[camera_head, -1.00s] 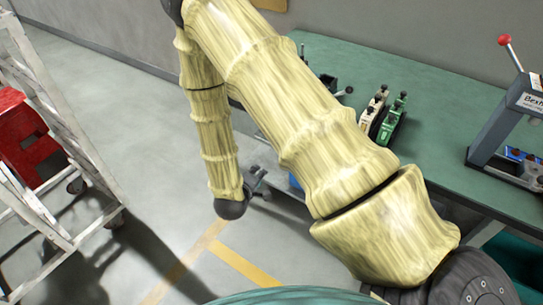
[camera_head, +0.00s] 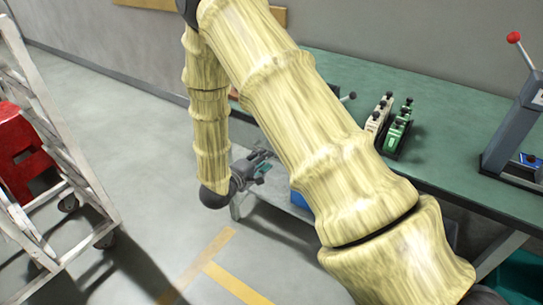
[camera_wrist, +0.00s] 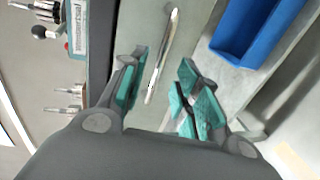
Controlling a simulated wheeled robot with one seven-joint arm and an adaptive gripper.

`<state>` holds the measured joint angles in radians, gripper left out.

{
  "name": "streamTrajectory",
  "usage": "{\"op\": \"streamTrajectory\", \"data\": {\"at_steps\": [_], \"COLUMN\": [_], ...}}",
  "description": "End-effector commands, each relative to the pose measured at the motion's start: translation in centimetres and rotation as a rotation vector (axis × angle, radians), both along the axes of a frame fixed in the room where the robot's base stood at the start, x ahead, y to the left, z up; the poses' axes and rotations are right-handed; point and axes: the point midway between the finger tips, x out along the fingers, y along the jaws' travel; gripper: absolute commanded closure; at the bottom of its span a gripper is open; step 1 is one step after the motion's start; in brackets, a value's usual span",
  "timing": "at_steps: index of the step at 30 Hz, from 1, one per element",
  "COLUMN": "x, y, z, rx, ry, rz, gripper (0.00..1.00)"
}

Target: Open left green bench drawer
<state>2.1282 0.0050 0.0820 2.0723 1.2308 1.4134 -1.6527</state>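The green bench (camera_head: 330,65) runs along the wall, and my arm hides much of its front in the head view. In the wrist view, a pale grey-green drawer front (camera_wrist: 190,50) carries a long shiny metal bar handle (camera_wrist: 163,55). My gripper (camera_wrist: 160,88) is open, with teal pads on its fingers. The handle's near end appears between the two fingers; contact cannot be told. In the head view my gripper (camera_head: 262,165) is at the bench's left end, low beside it, and the drawer there is hidden.
A blue bin (camera_wrist: 245,30) sits on a grey shelf beside the drawer front. Small cream and green devices (camera_head: 390,125) and a red-knobbed press (camera_head: 510,125) stand on the bench. A white rack (camera_head: 55,150) with a red object is at left. Floor between is clear.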

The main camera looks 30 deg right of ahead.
Motion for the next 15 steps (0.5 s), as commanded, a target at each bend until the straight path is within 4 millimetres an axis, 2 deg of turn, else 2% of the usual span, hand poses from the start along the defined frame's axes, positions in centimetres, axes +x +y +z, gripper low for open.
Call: {"op": "streamTrajectory", "data": {"at_steps": [6,15], "x": [1.2,2.0], "y": [-3.0,-4.8], "z": [-0.7,-1.1], "rx": [0.000,0.000], "ry": [-0.001,0.000], "rz": [-0.001,0.001], "gripper": [0.68,0.68]}}
